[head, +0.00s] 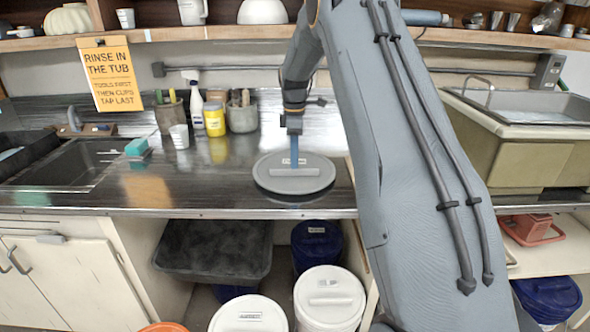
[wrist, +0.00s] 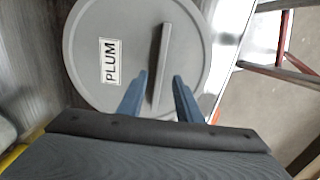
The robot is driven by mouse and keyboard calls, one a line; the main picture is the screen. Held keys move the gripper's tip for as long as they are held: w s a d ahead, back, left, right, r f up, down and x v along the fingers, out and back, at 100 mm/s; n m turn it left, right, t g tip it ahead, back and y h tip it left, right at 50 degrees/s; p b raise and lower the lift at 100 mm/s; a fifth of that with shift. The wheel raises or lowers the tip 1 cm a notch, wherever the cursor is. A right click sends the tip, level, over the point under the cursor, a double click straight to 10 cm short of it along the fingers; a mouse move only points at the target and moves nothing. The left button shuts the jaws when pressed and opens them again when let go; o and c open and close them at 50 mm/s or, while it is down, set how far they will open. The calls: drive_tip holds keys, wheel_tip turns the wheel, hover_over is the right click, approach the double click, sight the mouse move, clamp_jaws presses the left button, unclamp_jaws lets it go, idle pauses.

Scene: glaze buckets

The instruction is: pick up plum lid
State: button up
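The plum lid (head: 272,182) is a round grey disc with a raised bar handle, lying flat on the metal counter. In the wrist view the lid (wrist: 95,40) fills the upper middle, and its white label (wrist: 110,61) reads PLUM. My gripper (head: 294,163) points down over the lid. In the wrist view my gripper (wrist: 159,76) is open, with one blue finger on each side of the handle (wrist: 165,45) and a gap visible to each. I cannot tell how far the fingertips are above the lid. The lid's lower edge is hidden by my gripper in the wrist view.
The counter (head: 215,190) is clear left of the lid. Behind stand a yellow jar (head: 215,120), a spray bottle (head: 196,105) and tool crocks (head: 242,115). A sink (head: 65,165) is at left, a tub (head: 510,140) at right. Lidded buckets (head: 330,300) stand below.

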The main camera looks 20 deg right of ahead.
drive_tip(key=shift+f+p, duration=0.55)
drive_tip(key=shift+f, duration=1.05)
drive_tip(key=shift+f, duration=0.25)
drive_tip(key=shift+c, duration=0.3)
clamp_jaws()
drive_tip(key=shift+w, duration=0.1)
idle(0.4)
